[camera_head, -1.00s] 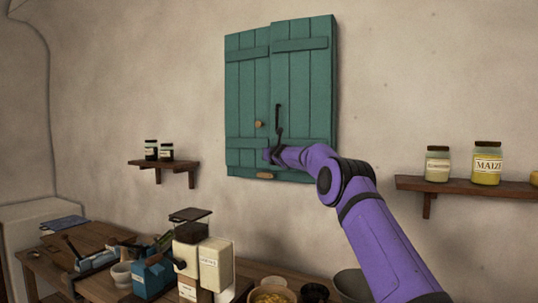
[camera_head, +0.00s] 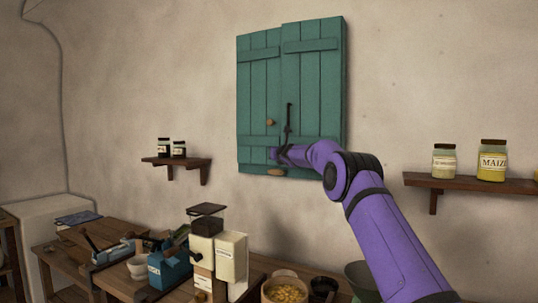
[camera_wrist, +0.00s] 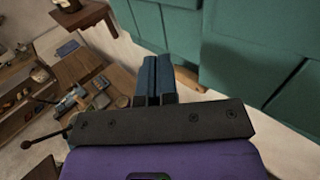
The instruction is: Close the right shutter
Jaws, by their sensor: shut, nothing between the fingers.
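The right shutter (camera_head: 312,75) is a green plank panel with a dark latch bar (camera_head: 289,120). It looks nearly flat, with its edge standing a little proud of the left shutter (camera_head: 259,85). The left shutter has a small wooden knob (camera_head: 271,122). My gripper (camera_head: 274,154) is at the lower part of the shutters, near where the panels meet; the head view does not show clearly whether it touches. In the wrist view my gripper (camera_wrist: 152,78) has its blue fingers together and empty, beside green panels (camera_wrist: 255,40).
A wooden piece (camera_head: 277,172) shows under the shutters. The worktop below holds a cream box (camera_head: 231,258) and bowls (camera_head: 285,291).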

